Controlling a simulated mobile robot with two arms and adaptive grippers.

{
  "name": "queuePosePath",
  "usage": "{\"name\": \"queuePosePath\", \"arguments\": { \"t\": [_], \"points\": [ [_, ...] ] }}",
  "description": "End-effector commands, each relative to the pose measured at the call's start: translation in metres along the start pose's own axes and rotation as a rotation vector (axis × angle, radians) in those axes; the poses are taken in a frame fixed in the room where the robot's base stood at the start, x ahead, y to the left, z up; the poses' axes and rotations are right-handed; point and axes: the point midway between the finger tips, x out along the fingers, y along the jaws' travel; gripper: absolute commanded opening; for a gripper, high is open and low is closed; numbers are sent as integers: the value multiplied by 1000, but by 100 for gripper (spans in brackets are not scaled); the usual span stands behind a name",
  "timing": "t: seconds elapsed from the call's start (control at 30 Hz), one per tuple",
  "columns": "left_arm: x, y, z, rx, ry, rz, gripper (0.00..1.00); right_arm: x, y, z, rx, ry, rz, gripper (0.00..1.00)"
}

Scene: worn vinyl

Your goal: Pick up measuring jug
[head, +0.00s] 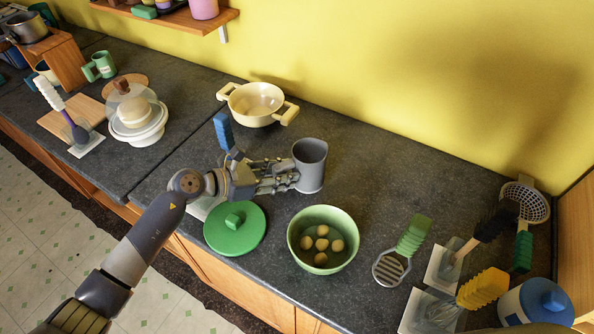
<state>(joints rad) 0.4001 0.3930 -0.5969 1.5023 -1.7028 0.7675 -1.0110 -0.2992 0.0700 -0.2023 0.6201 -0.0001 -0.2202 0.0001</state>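The measuring jug (311,167) is a grey, open-topped vessel standing upright on the dark countertop, near the middle of the head view. My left gripper (287,176) reaches in from the left, with its fingertips at the jug's left side. The fingers overlap that side, so any handle there is hidden. I cannot tell whether they are closed on the jug. My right gripper is not in view.
A green lid (235,229) lies below my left gripper. A green bowl (322,240) with several round items stands in front of the jug. A cream pot (256,104) stands behind. Utensils (440,262) crowd the right. The counter right of the jug is clear.

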Motion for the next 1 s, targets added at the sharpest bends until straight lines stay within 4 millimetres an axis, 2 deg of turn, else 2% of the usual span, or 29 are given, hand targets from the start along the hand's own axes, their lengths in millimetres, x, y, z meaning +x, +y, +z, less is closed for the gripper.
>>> {"name": "queuePosePath", "arguments": {
  "t": [0.03,0.1,0.43,0.57,1.0],
  "points": [
    [0,0,0,0,0,0,11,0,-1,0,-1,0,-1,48],
    [0,0,0,0,0,0,0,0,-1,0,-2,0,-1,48],
    [0,0,1,0,-2,1,0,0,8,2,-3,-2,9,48],
    [-3,1,8,3,-2,1,0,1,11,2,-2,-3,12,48],
    [-32,1,78,5,-3,1,0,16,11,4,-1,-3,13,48]
  ]
}}
